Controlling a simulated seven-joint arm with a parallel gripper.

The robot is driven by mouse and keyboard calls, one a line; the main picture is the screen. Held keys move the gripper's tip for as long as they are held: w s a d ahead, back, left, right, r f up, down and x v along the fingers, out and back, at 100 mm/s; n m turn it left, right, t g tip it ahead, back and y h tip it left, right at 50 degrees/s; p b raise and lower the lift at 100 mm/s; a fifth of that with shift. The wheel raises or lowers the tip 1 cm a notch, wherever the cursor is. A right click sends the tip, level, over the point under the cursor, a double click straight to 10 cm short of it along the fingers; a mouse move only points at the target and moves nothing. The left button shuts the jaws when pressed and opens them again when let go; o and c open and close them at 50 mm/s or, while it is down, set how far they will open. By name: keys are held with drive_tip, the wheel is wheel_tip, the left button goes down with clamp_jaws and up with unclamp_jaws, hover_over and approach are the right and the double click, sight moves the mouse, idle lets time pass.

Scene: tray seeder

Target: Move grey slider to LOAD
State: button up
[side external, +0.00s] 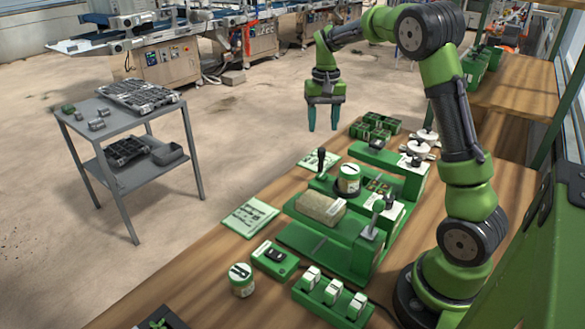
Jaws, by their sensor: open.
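My gripper (322,126) is open and empty, fingers pointing down. It hangs in the air past the far end of the green seeder (309,239) on the wooden table. A grey upright handle (377,209) stands on the seeder's near right part and looks like the grey slider; I cannot be sure. A black upright lever (321,161) stands at the far left of the seeder. The LOAD mark is too small to read. My gripper is well apart from both handles.
The seeder carries a tan block (320,208) and a green-and-white jar (349,179). Near it are another jar (241,281), a green control box (275,259), a switch rack (330,299) and a green card (249,216). A grey cart (128,128) stands left on open floor.

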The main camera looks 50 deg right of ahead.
wheel_tip(320, 180, up, 9)
idle(0.5)
drive_tip(key=s+a+f+n+t+y, duration=0.1)
drive_tip(key=s+a+n+t, duration=0.1)
drive_tip(key=s+a, duration=0.6)
drive_tip(key=s+a+f+n+t+y, duration=0.1)
drive_tip(key=s+a+n+t, duration=0.2)
drive_tip(key=a, duration=1.2)
drive_tip(key=shift+s+a+t, duration=0.15)
drive_tip(key=shift+s+t, duration=0.95)
drive_tip(key=shift+s, duration=1.8)
